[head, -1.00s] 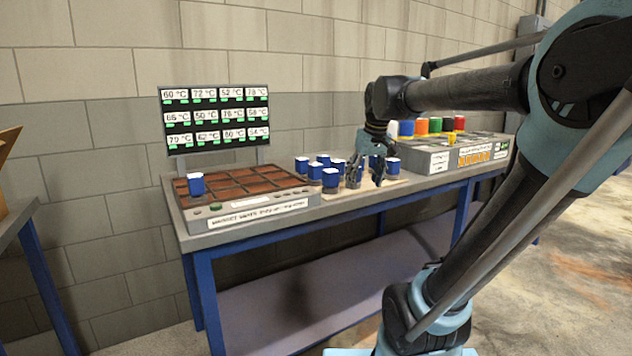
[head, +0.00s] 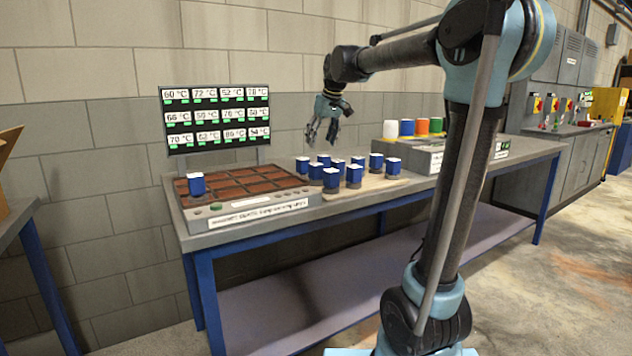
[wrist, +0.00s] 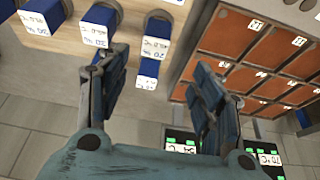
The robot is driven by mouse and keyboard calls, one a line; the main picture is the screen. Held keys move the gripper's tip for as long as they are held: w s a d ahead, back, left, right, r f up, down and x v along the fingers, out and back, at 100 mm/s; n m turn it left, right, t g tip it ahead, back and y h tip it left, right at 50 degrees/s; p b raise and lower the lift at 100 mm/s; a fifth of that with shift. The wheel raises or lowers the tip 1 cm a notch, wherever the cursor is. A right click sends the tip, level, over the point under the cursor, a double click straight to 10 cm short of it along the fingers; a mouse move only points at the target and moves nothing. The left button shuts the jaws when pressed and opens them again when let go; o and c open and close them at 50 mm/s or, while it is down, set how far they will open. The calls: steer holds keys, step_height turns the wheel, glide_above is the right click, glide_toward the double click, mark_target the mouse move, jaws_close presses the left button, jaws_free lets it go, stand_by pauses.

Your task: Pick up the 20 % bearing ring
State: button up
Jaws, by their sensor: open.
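Several blue pieces with white labelled tops stand in a group on a pale wooden board (head: 380,188) beside the heater tray; one of them is a blue piece (head: 354,176) near the front. In the wrist view, blue pieces (wrist: 98,22) and (wrist: 148,70) show tilted white labels that seem to read 20; I cannot tell which is the 20 % bearing ring. No ring shape is clearly visible. My gripper (head: 322,138) is open and empty, above and behind the group. It also shows in the wrist view (wrist: 160,62) with its fingers apart.
The tray (head: 250,190) of brown cells holds one blue piece (head: 196,184) at its left. A temperature display panel (head: 215,118) stands behind it. Coloured cups (head: 422,127) stand on a grey box at the right. The bench front right is free.

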mark_target(316, 164)
steer(key=x, duration=0.7)
steer(key=shift+w+a+f, duration=0.1)
steer(key=shift+w+f, duration=0.05)
steer(key=shift+f, duration=0.15)
steer(key=shift+w+d+x, duration=0.1)
steer(key=shift+w+x, duration=0.05)
steer(key=shift+x, duration=1.1)
steer(key=shift+w+d+x, duration=0.15)
steer(key=shift+w+x, duration=0.05)
steer(key=shift+x, duration=1.1)
steer(key=shift+c, duration=0.2)
jaws_close()
